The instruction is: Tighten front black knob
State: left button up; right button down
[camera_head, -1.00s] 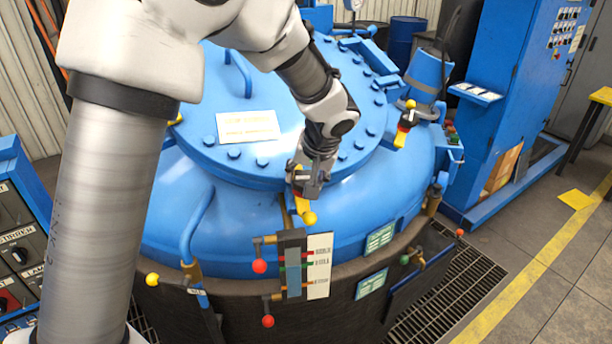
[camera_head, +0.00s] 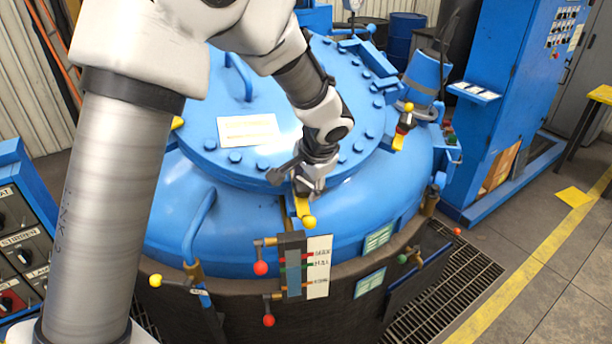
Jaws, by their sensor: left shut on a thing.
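The front clamp on the furnace lid has a yellow handle (camera_head: 304,210) with a yellow ball end, pointing toward me. The front black knob sits above this handle and is hidden behind my gripper. My left gripper (camera_head: 303,184) is over the clamp from above, shut on the knob. A grey part of the gripper sticks out to the left of the clamp. The round blue furnace lid (camera_head: 268,173) lies under my left arm. My right gripper is not in view.
Another clamp with a black top and yellow handle (camera_head: 399,141) stands at the lid's right. Red-ball levers (camera_head: 261,268) and a white label plate (camera_head: 319,266) are below the front clamp. A blue control cabinet (camera_head: 520,100) stands at the right. A floor grating (camera_head: 455,290) is at lower right.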

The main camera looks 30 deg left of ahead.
pick_arm(q)
jog(key=m+p, duration=0.1)
jog(key=m, duration=0.1)
jog(key=m+p, duration=0.1)
jog(key=m, duration=0.1)
jog(key=shift+s+d+f+m, duration=0.1)
jog(key=shift+f+m, duration=0.1)
jog(key=shift+m, duration=0.1)
jog(key=m, duration=0.4)
jog(key=shift+f+g, duration=0.2)
jog(key=shift+g, duration=0.1)
jog(key=shift+m+h, duration=0.3)
jog(key=o, duration=1.2)
jog(key=shift+c, duration=0.2)
jog(key=shift+d, duration=0.1)
jog(key=shift+r, duration=0.1)
jog(key=v, duration=1.1)
jog(key=shift+d+r, duration=0.15)
jog(key=shift+r, duration=0.25)
